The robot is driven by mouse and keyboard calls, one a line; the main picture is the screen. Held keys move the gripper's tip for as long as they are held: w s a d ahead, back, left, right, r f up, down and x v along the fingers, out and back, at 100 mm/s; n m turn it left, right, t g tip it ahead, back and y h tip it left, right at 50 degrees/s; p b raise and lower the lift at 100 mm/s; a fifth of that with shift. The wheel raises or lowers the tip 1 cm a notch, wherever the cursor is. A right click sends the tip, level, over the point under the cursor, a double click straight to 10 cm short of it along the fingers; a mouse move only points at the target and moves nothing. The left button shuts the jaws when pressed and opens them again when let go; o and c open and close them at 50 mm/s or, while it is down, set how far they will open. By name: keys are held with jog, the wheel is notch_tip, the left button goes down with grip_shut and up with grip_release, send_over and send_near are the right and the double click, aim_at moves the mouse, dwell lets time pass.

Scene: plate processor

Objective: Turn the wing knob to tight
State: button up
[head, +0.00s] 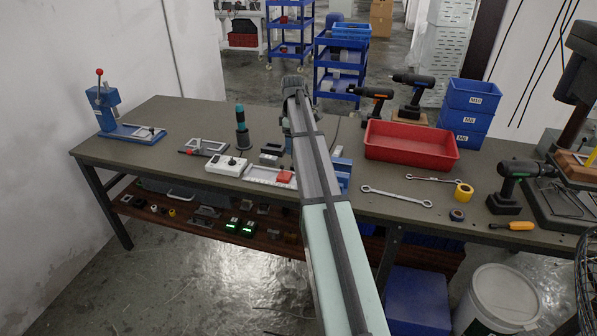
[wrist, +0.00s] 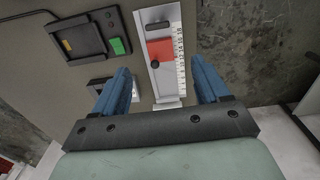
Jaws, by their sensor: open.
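A white fixture (wrist: 166,88) with a ruled scale along one side lies on the bench in the wrist view. A red block (wrist: 160,49) sits on it, with a small dark knob (wrist: 155,64) at its lower edge. I cannot make out wings on the knob or how far it is turned. In the head view the fixture (head: 258,176) and red block (head: 285,177) lie near the front edge, left of my arm. My gripper (wrist: 161,68) is open and empty, its blue fingers on either side of the fixture. My arm hides the gripper in the head view.
A black device with a green button (wrist: 117,46) lies left of the fixture. A white box with a dial (head: 226,165) stands beside it on the bench. A red tray (head: 410,145) and wrenches (head: 397,197) lie to the right.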

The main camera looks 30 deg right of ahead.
jog(key=f, duration=0.4)
jog(key=d+f, duration=0.1)
jog(key=f, duration=0.3)
jog(key=s+f, duration=0.1)
jog(key=f, duration=0.4)
jog(key=shift+d, duration=0.25)
jog(key=c, duration=1.1)
jog(key=shift+o, duration=0.2)
